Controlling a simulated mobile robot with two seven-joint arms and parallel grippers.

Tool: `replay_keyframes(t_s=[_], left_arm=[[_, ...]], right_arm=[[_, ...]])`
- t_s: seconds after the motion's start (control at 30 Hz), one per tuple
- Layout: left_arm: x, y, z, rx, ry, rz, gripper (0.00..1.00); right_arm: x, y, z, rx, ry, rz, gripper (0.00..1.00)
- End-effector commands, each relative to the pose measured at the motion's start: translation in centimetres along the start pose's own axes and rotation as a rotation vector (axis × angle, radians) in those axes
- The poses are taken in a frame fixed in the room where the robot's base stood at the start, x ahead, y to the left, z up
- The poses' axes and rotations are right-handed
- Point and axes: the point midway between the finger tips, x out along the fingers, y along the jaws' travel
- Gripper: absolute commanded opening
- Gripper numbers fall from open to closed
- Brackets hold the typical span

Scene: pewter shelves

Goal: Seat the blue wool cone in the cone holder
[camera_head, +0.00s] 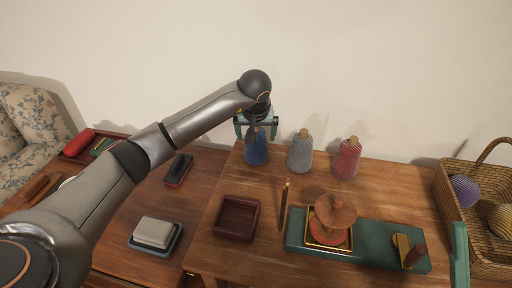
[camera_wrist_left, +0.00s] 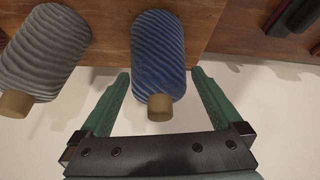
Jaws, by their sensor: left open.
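The blue wool cone (camera_head: 256,152) stands upright at the back left of the wooden table, with its tan tip up. My left gripper (camera_head: 257,126) is open above it. In the left wrist view the blue cone (camera_wrist_left: 158,50) shows between the two green fingers of the gripper (camera_wrist_left: 160,75), with a gap on both sides. No hold on it shows. A dark red square open box (camera_head: 237,217) and an upright brass rod (camera_head: 284,207) stand in front; I cannot tell for sure which is the cone holder. My right gripper does not show.
A grey cone (camera_head: 300,152) and a red cone (camera_head: 347,158) stand to the right of the blue one. A green board (camera_head: 372,254) carries a wooden-topped piece (camera_head: 335,212). A wicker basket (camera_head: 452,215) holds balls at right. The wall is close behind the cones.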

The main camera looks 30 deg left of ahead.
Motion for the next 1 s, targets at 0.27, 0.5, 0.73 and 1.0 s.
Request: replay_keyframes(t_s=[0.27,0.5,0.73,1.0], left_arm=[[-0.1,0.01,-0.03,0.0,0.001,0.0,0.78],[-0.11,0.01,-0.04,0.0,0.001,0.0,0.51],[-0.11,0.0,-0.04,-0.001,0.001,0.0,0.25],[-0.17,0.02,-0.11,-0.001,0.002,0.001,0.0]], right_arm=[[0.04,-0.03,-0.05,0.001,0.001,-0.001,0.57],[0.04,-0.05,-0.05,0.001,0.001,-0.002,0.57],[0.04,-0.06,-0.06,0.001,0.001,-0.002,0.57],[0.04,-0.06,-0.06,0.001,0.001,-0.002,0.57]])
